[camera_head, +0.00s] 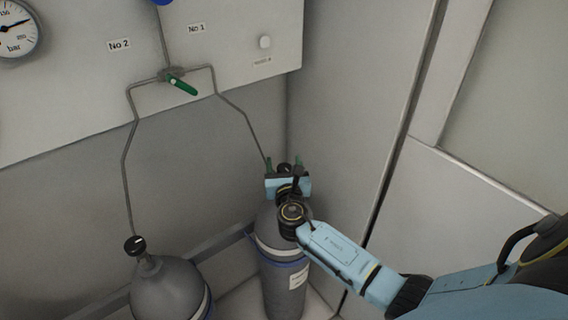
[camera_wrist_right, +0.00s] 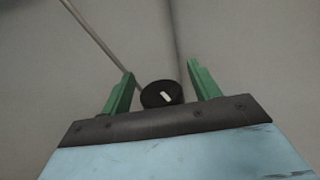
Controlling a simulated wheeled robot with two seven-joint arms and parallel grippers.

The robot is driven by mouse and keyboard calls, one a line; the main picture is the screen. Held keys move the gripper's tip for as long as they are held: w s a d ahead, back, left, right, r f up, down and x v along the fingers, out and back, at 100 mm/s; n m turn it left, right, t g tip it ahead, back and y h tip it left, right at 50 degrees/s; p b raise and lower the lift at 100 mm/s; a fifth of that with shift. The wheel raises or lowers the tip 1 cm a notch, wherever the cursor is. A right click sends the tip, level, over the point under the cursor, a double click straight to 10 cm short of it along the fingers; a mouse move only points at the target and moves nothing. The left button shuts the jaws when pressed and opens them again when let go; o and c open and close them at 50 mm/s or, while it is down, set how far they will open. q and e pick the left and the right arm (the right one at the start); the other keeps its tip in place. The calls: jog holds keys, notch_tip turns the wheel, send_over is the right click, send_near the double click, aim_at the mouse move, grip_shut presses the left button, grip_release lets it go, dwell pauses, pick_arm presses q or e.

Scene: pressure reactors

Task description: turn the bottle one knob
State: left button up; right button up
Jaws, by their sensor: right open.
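The bottle one knob is a round black knob with a white mark (camera_wrist_right: 162,94). In the right wrist view it shows between the two green fingers, with gaps on both sides. In the head view the knob (camera_head: 285,168) is a small dark shape atop the right grey gas bottle (camera_head: 278,279), partly hidden by my gripper. My right gripper (camera_head: 284,163) is open above this bottle, fingers pointing toward the wall. In the right wrist view the fingers (camera_wrist_right: 160,69) are spread and hold nothing. I cannot tell the exact depth to the knob. My left gripper is out of view.
A second grey bottle (camera_head: 168,290) with a black knob (camera_head: 134,245) stands to the left. Thin pipes rise from both bottles to a green-handled valve (camera_head: 181,85) on the wall panel. The wall corner is close behind bottle one.

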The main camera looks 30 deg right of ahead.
jog(key=shift+w+d, duration=0.1)
jog(key=shift+w, duration=0.05)
jog(key=c, duration=1)
jog(key=shift+o, duration=0.2)
